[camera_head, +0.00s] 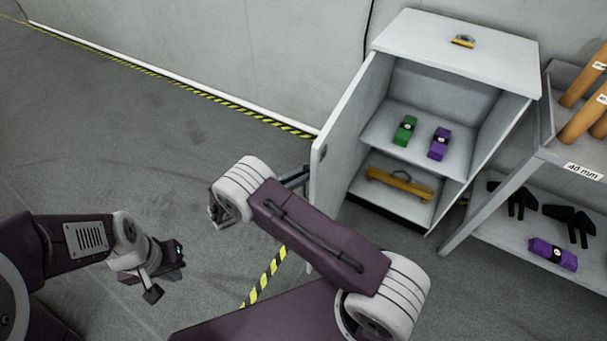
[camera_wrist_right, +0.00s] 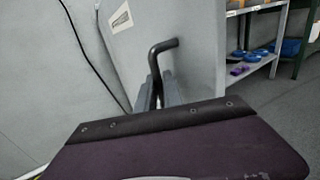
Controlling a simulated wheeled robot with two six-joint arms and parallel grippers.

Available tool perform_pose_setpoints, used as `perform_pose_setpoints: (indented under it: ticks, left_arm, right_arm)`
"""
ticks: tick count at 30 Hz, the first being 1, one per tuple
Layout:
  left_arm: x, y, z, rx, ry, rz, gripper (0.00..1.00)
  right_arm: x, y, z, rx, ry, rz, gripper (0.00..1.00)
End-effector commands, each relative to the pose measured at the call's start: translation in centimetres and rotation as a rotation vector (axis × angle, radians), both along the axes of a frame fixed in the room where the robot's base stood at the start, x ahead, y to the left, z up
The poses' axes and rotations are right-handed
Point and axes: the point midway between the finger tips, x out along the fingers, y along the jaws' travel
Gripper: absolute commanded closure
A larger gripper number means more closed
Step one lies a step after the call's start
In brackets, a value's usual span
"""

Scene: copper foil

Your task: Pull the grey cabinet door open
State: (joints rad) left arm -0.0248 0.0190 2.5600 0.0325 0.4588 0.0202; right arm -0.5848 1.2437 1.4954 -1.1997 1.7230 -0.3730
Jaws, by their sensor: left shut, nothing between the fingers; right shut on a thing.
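The grey cabinet (camera_head: 470,62) stands at the upper right of the head view with its front open. Its grey door (camera_head: 340,125) is swung wide out on the left side, its inner face partly showing. My right arm reaches across the front to the door's outer side. My right gripper (camera_head: 297,177) is mostly hidden there by my arm and the door. In the right wrist view my right gripper (camera_wrist_right: 158,98) is shut on the black door handle (camera_wrist_right: 161,52), whose bent end rises above the fingers. My left gripper (camera_head: 152,282) is shut and empty over the floor, away from the cabinet.
Inside the cabinet are a green item (camera_head: 405,130), a purple item (camera_head: 439,144) and a yellow level (camera_head: 399,183). Another yellow item (camera_head: 463,41) lies on top. A shelf rack (camera_head: 490,207) stands close at the right. The floor at the left is clear.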

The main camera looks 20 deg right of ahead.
Motion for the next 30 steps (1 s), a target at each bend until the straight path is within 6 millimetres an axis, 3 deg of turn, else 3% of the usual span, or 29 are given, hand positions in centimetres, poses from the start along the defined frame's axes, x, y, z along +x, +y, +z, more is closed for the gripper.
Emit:
perform_pose_setpoints:
  ticks: [14,15,17,18,26,30]
  left_arm:
    - [0.0,0.0,0.1,0.0,0.0,0.0,1.0]
    - [0.0,0.0,0.1,0.0,0.0,0.0,1.0]
    - [0.0,0.0,0.1,0.0,0.0,0.0,1.0]
    - [0.0,0.0,0.1,0.0,0.0,0.0,1.0]
    - [0.0,0.0,0.1,0.0,0.0,0.0,1.0]
    - [0.0,0.0,0.1,0.0,0.0,0.0,1.0]
  right_arm:
    - [0.2,-0.1,0.1,-0.002,-0.001,0.001,1.0]
    - [0.2,-0.1,0.2,-0.003,-0.002,0.001,0.86]
    - [0.2,-0.1,0.2,-0.002,-0.001,0.001,0.7]
    - [0.2,-0.1,0.1,-0.002,-0.001,0.0,0.68]
    - [0.1,0.1,0.1,-0.001,-0.001,0.001,0.68]
    - [-0.2,2.2,0.0,0.0,-0.003,0.004,0.68]
